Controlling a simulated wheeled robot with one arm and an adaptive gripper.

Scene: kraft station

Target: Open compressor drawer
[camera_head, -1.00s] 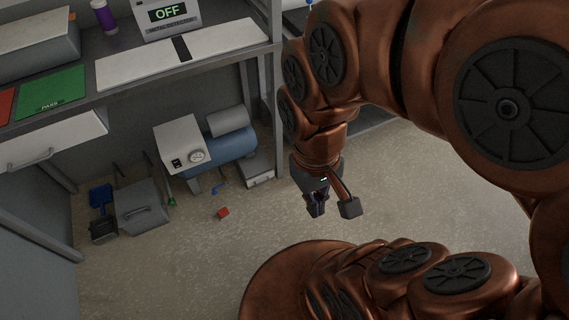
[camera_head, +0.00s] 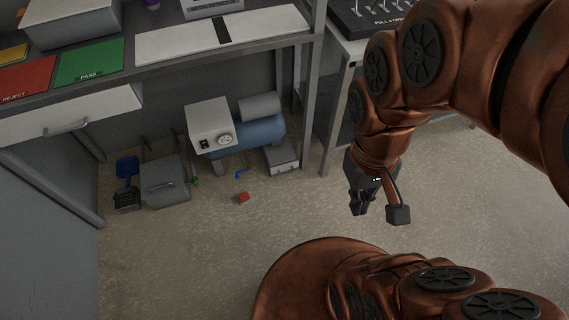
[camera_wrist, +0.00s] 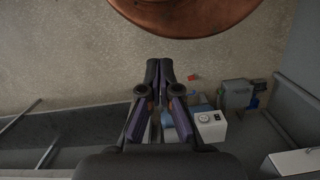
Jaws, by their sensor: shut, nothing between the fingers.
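The compressor stands on the floor under the bench, with a white control box (camera_head: 208,118), a round gauge and a blue tank (camera_head: 262,133). A small grey drawer unit (camera_head: 281,158) sits at the tank's right end, by the bench leg; its front looks closed. My gripper (camera_head: 361,208) is shut and empty, hanging above open floor to the right of the drawer unit and apart from it. In the wrist view, my gripper's fingers (camera_wrist: 159,68) point up the picture; the white control box (camera_wrist: 210,124) shows right of them. The fingers partly hide the area around the drawer unit.
A bench leg (camera_head: 313,110) stands just right of the drawer unit. A grey case (camera_head: 165,181), blue dustpan (camera_head: 127,169), red block (camera_head: 243,198) and blue item (camera_head: 243,172) lie on the floor. A white bench drawer (camera_head: 70,115) is above left.

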